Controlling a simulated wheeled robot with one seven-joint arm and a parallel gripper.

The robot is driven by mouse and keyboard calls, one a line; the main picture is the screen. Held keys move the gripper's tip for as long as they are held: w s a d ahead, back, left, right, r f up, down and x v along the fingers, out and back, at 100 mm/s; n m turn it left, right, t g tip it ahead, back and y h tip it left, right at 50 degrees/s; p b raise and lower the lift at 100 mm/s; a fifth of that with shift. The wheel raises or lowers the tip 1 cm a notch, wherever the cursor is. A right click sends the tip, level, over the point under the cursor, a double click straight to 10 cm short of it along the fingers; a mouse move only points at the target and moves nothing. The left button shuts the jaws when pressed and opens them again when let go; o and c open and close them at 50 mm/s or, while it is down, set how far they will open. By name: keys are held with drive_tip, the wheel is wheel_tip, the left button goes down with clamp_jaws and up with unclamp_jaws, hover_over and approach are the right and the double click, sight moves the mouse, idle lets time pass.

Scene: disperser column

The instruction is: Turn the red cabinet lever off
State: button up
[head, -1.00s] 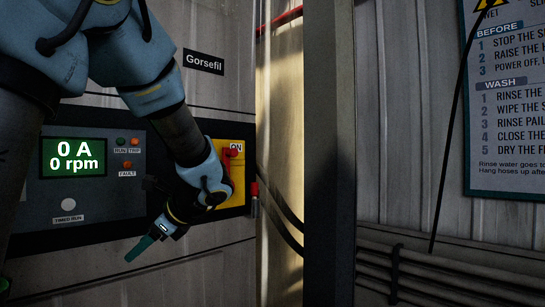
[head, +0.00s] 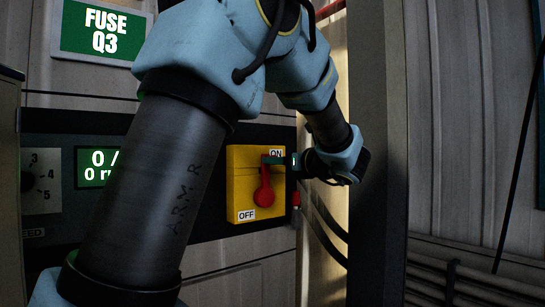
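The red lever (head: 264,191) sits on a yellow plate (head: 239,178) on the dark cabinet panel. Its round hub is low on the plate and its handle points up, near the ON label (head: 277,153). The OFF label (head: 246,215) is at the plate's lower left. My gripper (head: 274,160) reaches in from the right, with its dark green fingers at the handle's top end. I cannot tell whether they touch the handle or whether they are open or shut. My arm crosses the middle of the view and hides part of the panel.
A FUSE Q3 sign (head: 101,29) hangs at the upper left. A green display (head: 97,168) and a numbered dial (head: 38,180) are left of my arm. A dark upright post (head: 376,220) stands just right of my gripper, with cables (head: 325,220) beside it.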

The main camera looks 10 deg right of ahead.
drive_tip(key=shift+p+x, duration=0.3)
drive_tip(key=shift+x, duration=1.4)
drive_tip(key=shift+s, duration=0.1)
clamp_jaws()
